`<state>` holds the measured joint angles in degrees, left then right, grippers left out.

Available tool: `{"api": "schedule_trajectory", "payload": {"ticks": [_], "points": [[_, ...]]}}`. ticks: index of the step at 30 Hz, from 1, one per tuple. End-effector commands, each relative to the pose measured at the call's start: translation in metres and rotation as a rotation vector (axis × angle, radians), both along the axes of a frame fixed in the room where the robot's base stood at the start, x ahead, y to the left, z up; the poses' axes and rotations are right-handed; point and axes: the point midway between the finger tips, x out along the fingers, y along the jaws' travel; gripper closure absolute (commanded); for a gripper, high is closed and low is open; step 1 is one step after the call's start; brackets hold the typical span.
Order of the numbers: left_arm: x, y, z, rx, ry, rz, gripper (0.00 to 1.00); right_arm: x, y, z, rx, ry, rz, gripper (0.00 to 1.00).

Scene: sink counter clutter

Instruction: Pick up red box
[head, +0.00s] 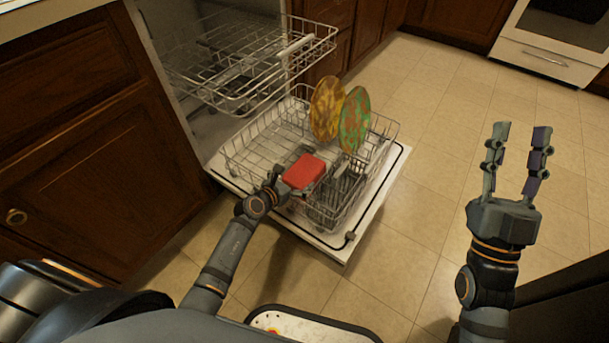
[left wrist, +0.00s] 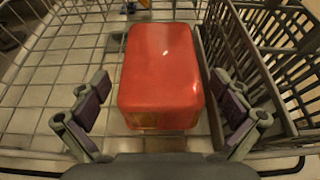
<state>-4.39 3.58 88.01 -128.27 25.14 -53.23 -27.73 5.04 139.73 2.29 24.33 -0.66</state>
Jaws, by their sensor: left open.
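The red box (head: 304,171) is in the lower rack of the open dishwasher, beside the grey cutlery basket. In the left wrist view the red box (left wrist: 161,74) fills the middle, with its near end close to the jaws. My left gripper (head: 284,180) is at the near left side of the box. In the left wrist view its open fingers (left wrist: 160,115) stand on both sides of the box's near end, with a visible gap on each side. My right gripper (head: 517,134) is open and empty, raised over the floor at the right.
The lower rack (head: 250,150) sits on the lowered dishwasher door (head: 335,246). Two patterned plates, one yellow (head: 325,108) and one green (head: 354,120), stand behind the box. The cutlery basket (head: 338,190) is close on its right. The upper rack (head: 240,65) is pulled out above.

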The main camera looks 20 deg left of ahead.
Motion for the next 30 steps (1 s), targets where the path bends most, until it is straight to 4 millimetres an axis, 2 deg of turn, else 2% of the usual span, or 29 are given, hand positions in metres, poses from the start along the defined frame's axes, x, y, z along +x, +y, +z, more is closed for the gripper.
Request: {"api": "schedule_trajectory", "payload": {"ticks": [4,11,20,30], "points": [[0.0025,-0.0013,-0.0015,0.0,0.0,-0.001,0.0,-0.0073,0.0006,0.0094,-0.002,-0.052,0.002,0.6],[0.0026,-0.0013,-0.0013,0.0,0.001,-0.001,0.01,-0.0078,0.0006,0.0103,-0.002,-0.055,0.002,0.6],[0.0026,-0.0012,-0.0013,0.0,0.001,0.0,0.42,-0.0075,0.0006,0.0101,-0.002,-0.054,0.002,0.6],[0.0026,-0.0011,0.0,0.0,0.0,0.0,0.43,-0.0062,0.0005,0.0098,-0.001,-0.046,0.001,0.6]]}}
